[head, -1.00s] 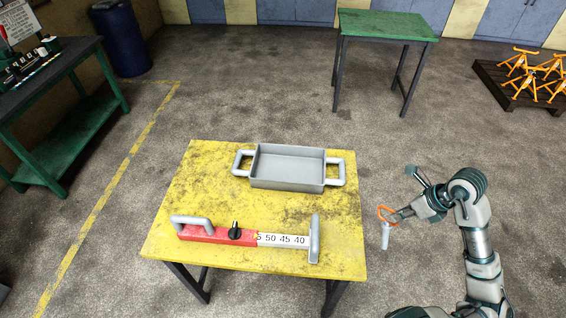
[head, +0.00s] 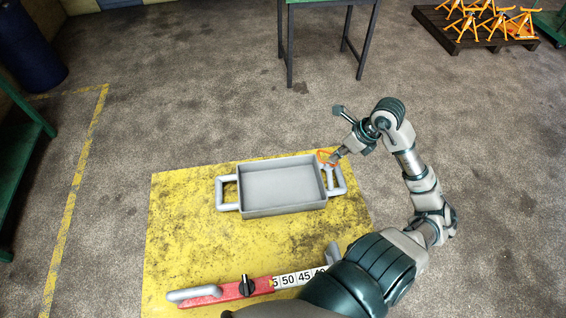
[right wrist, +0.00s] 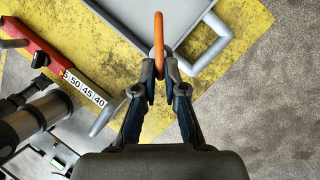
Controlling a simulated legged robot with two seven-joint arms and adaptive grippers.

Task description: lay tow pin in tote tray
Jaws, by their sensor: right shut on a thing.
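The tow pin is a grey pin (head: 329,176) with an orange ring (head: 324,156). My right gripper (head: 335,156) is shut on the ring, and the pin hangs below it. The grey tote tray (head: 282,210) sits on the yellow table, looks empty, and has a handle at each end. In the head view the pin overlaps the tray's right handle; its height above it is hard to tell. In the right wrist view the ring (right wrist: 158,45) stands between the fingertips (right wrist: 165,70), hiding part of the tray's edge. My left gripper is out of view.
A red and white measuring bar (head: 260,286) with grey ends lies on the yellow table (head: 185,240) in front of the tray, partly hidden by my right arm. A dark table frame (head: 290,50) and a pallet of orange stands (head: 490,20) are farther back.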

